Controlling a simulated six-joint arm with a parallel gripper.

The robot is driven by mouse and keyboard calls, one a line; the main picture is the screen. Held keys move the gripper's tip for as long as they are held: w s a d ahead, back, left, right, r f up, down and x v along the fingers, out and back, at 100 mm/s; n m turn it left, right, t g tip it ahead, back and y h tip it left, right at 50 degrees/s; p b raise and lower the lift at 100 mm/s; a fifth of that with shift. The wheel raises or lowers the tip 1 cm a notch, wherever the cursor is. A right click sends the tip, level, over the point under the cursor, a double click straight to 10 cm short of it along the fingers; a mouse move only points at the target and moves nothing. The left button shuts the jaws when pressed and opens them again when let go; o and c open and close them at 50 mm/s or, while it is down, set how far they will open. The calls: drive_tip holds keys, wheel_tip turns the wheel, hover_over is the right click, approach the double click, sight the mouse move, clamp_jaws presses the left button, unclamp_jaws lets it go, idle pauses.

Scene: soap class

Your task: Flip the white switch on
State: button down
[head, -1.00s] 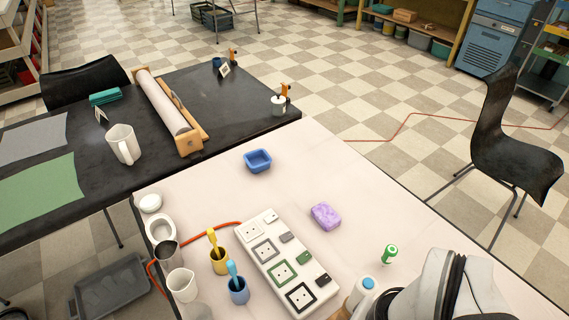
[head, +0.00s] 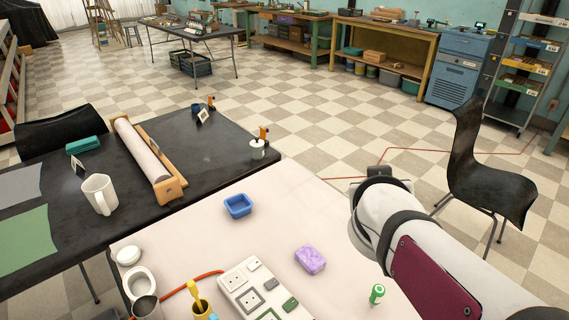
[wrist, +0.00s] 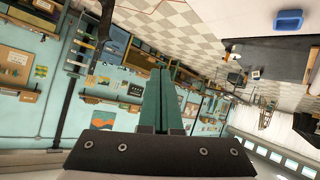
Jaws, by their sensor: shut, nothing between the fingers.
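A white power strip (head: 236,283) lies near the front edge of the pale table, partly cut off by the bottom of the head view. The white switch (head: 254,265) is at its far end, beside a white-framed socket. Whether it is on or off is too small to tell. A grey switch (head: 271,284) and a green switch (head: 290,304) follow nearer me. My gripper (wrist: 161,72) is shut and empty in the wrist view, its dark green fingers together. It points out towards the room, away from the strip, which is not in the wrist view.
Space above the strip is clear.

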drive_tip(key=w+a+f+n+y, duration=0.25)
drive_tip(key=a+n+y, duration=0.25)
drive_tip(key=a, duration=0.5)
drive_tip(key=s+a+f+n+g+y, duration=0.35)
drive_tip(key=a+f+n, duration=0.2)
drive_tip(key=a, duration=0.25)
wheel_tip(320, 180, down, 12)
drive_tip(key=g, duration=0.1)
drive_tip(key=shift+w+a+m, duration=0.15)
drive_tip(key=shift+w+m, duration=0.1)
drive_tip(key=shift+m, duration=0.2)
drive_tip(key=shift+f, duration=0.15)
approach(255, 258)
drive_tip(key=shift+w+a+r, duration=0.15)
drive_tip(key=shift+w+a, duration=0.35)
drive_tip(key=shift+a, duration=0.05)
drive_tip(key=shift+w+a+r, duration=0.15)
drive_tip(key=shift+w+a, duration=0.35)
drive_tip(key=shift+a, duration=0.1)
wheel_tip(255, 258, down, 3)
drive_tip(key=shift+w+d+r, duration=0.15)
drive_tip(key=shift+w+f, duration=0.1)
drive_tip(key=shift+f, duration=0.5)
